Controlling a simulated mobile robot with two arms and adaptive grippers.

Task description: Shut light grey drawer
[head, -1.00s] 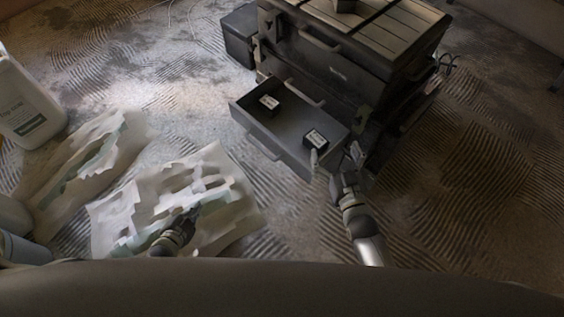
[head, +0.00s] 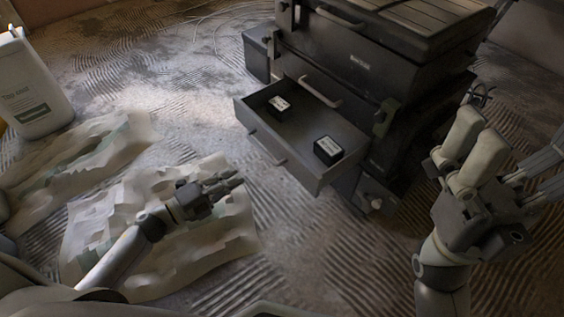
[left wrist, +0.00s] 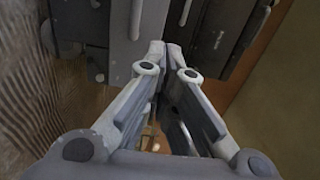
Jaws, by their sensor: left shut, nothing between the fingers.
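The grey drawer (head: 288,158) stands pulled out of the dark chest in the head view, its bar handle (head: 268,148) on the front. Two small dark boxes with pale labels, one at the back left (head: 278,106) and one at the front right (head: 327,150), lie inside it. My left gripper (head: 232,182) is shut and empty, in front of the drawer and apart from it, over the crumpled sheet. Its closed fingertips (left wrist: 166,48) show in the left wrist view, with grey panels beyond. My right gripper (head: 483,130) is raised at the right, away from the drawer; its finger gap is unclear.
The dark chest (head: 350,70) has other closed drawers with handles above the open one. Crumpled pale sheets (head: 150,225) lie on the ridged floor at left. A white jug (head: 35,90) stands at far left.

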